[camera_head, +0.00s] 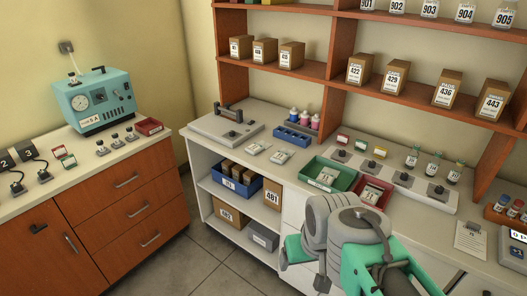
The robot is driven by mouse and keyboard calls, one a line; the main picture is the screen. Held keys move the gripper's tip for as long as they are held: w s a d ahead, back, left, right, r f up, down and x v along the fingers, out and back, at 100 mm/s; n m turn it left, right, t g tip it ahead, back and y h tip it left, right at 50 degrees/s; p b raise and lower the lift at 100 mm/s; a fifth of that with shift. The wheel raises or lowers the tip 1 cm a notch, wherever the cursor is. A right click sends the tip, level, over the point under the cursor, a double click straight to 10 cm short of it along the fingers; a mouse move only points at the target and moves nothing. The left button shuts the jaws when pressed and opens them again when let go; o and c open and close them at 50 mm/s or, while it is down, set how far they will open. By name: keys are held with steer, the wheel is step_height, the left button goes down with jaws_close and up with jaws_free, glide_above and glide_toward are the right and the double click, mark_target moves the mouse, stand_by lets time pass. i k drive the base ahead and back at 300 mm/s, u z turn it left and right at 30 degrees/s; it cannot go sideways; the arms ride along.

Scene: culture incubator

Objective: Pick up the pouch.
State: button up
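Two small pale packets that look like pouches lie flat on the white counter, a left one (256,148) and a right one (280,157). A green tray (312,170) and a red tray (387,193) to their right also hold pale items, too small to tell apart. The frame does not show which one is the task's pouch. My grey and green arm (335,225) is folded at the bottom centre, in front of the counter and apart from the packets. No gripper fingers can be made out.
A blue rack (291,138) with bottles stands behind the packets. A flat grey device (225,128) is to their left. Wooden shelves (340,71) with boxes overhang the back. The counter's front edge (240,171) is clear near the packets. Grey floor lies between the two counters.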

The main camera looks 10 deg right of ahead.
mark_target(253, 149)
steer(key=u, duration=0.45)
steer(key=i, duration=0.6)
steer(key=u, duration=0.95)
steer(key=i, duration=1.4)
steer(key=z, duration=0.2)
